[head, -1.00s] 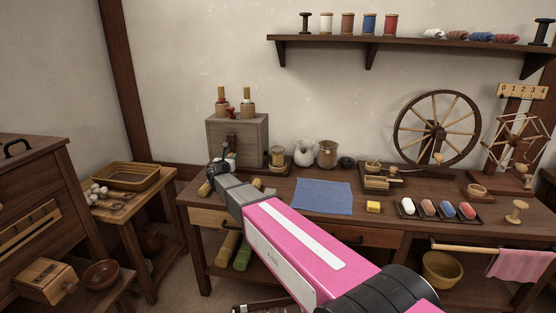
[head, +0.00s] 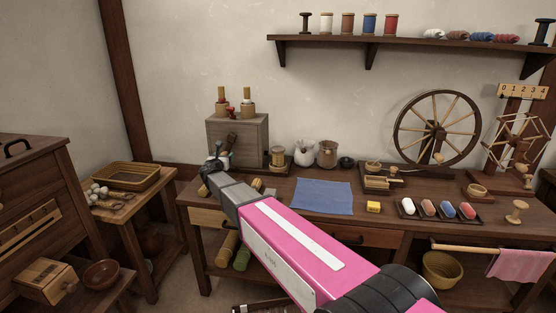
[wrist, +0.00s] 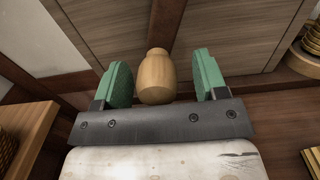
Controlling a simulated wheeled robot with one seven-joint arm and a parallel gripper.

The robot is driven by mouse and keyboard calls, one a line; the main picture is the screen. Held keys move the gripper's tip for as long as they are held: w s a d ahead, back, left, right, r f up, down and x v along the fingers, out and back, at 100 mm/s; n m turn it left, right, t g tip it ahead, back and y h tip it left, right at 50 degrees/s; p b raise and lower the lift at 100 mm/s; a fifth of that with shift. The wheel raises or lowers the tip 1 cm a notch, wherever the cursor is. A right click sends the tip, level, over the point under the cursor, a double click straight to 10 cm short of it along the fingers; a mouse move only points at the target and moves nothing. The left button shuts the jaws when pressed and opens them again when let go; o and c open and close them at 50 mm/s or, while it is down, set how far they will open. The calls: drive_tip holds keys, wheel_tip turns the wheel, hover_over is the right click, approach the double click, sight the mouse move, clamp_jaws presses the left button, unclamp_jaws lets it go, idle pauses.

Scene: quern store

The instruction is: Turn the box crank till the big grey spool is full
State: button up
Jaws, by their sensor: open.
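The grey wooden box (head: 255,148) stands at the back left of the bench, with two spools (head: 222,97) (head: 247,98) upright on top. A dark crank arm (head: 232,141) shows on its front. In the wrist view, a pale wooden knob (wrist: 156,76) stands between the two green fingers of my gripper (wrist: 163,80), with a gap on each side. My gripper is open, in front of the box. I cannot tell any spool as grey, nor how full one is.
A blue cloth (head: 322,196) lies on the bench (head: 290,177). A side table (head: 134,203) with a basket (head: 125,176) is at left.

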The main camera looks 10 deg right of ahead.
drive_tip(key=shift+s, duration=0.1)
drive_tip(key=v, duration=0.6)
drive_tip(key=shift+s+a, duration=0.15)
drive_tip(key=shift+s, duration=0.25)
drive_tip(key=shift+s, duration=0.1)
